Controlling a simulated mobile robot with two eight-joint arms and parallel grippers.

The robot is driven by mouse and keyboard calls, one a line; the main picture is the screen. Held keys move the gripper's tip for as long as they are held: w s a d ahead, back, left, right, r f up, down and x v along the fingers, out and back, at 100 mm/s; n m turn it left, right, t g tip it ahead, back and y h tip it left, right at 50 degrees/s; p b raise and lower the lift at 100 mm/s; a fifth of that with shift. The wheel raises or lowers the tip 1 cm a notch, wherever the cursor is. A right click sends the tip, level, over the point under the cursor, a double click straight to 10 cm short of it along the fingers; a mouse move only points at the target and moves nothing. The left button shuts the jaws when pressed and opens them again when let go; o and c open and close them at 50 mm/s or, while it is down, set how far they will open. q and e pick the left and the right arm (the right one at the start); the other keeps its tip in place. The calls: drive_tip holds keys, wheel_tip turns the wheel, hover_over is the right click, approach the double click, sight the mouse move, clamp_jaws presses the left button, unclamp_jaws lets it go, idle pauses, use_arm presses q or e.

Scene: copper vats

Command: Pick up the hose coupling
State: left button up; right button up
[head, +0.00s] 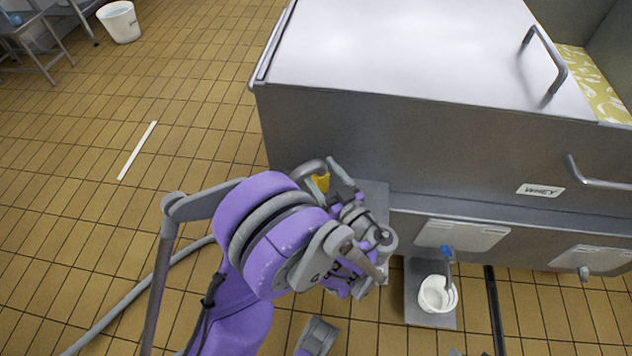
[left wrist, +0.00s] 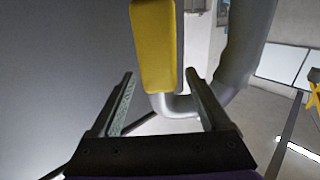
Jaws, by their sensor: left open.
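A grey curved pipe (head: 311,168) with a yellow part (head: 322,182) beside it shows behind my left arm, at the near left end of the steel vat. I cannot tell for sure which part is the hose coupling. In the left wrist view the yellow part (left wrist: 154,45) is upright, and the grey pipe (left wrist: 245,45) bends round below it. My left gripper (head: 343,172) is open. In the left wrist view its fingers point toward the yellow part and the pipe bend, with nothing seen gripped. My arm hides much of this spot in the head view.
The steel vat (head: 400,135) with a WHEY label (head: 540,190) fills the right. A grey hose (head: 135,293) lies on the tiled floor at left. A white bucket (head: 437,294) stands under a blue-handled tap (head: 447,253). The floor at left is mostly clear.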

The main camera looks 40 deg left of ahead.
use_arm(q)
drive_tip(key=x, duration=0.3)
drive_tip(key=shift+a, duration=0.15)
drive_tip(key=shift+c, duration=0.3)
clamp_jaws()
